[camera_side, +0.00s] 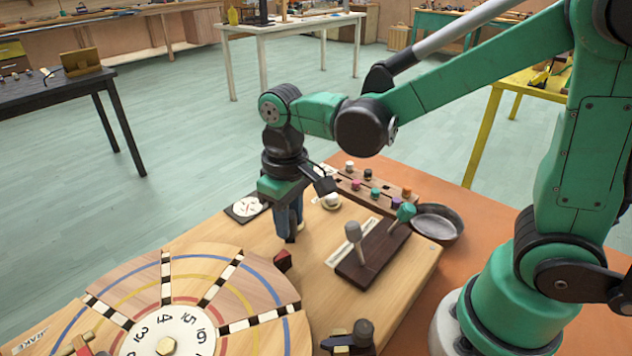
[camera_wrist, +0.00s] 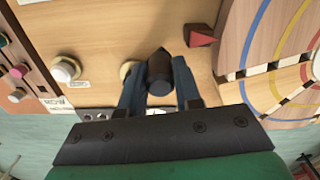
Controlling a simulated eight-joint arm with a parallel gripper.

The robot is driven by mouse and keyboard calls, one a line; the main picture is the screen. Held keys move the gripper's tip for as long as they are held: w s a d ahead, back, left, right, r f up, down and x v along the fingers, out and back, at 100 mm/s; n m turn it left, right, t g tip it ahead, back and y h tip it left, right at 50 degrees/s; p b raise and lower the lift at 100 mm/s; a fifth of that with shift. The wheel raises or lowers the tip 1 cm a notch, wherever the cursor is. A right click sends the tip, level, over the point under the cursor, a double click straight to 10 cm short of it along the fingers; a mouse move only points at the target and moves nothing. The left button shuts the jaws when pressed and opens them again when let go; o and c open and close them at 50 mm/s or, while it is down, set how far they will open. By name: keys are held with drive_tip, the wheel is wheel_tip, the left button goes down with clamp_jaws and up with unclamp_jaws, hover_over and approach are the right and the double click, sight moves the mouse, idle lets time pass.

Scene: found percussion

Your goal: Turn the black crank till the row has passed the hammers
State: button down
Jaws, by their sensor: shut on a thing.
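My gripper (camera_wrist: 158,90) points down over the wooden board, and its two blue fingers are shut on a black cylindrical knob (camera_wrist: 160,68), which looks like the crank's handle. A pale round piece (camera_wrist: 127,70) shows beside it. In the side view my gripper (camera_side: 289,236) stands behind the big round wooden disc (camera_side: 262,283), and the fingers mostly hide the knob. The disc bears numbers and radial rows of black and white blocks (camera_side: 224,282). A red wedge (camera_side: 283,260) lies between gripper and disc; it also shows in the wrist view (camera_wrist: 200,36). I cannot make out the hammers for certain.
A dark stand (camera_side: 362,263) holds a grey-headed mallet (camera_side: 353,232) and a teal-headed one (camera_side: 406,212). A rack of coloured pegs (camera_side: 371,187) and a grey metal bowl (camera_side: 439,221) are behind. Another dark knob (camera_side: 362,333) is at the front.

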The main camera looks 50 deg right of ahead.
drive_tip(key=shift+s+d+n, duration=0.25)
drive_tip(key=shift+d+n, duration=0.05)
drive_tip(key=shift+n, duration=0.55)
drive_tip(key=shift+s+d+n, duration=0.2)
drive_tip(key=shift+d+n, duration=0.05)
drive_tip(key=shift+n, duration=0.6)
drive_tip(key=c, duration=0.6)
unclamp_jaws()
drive_tip(key=shift+r, duration=2.8)
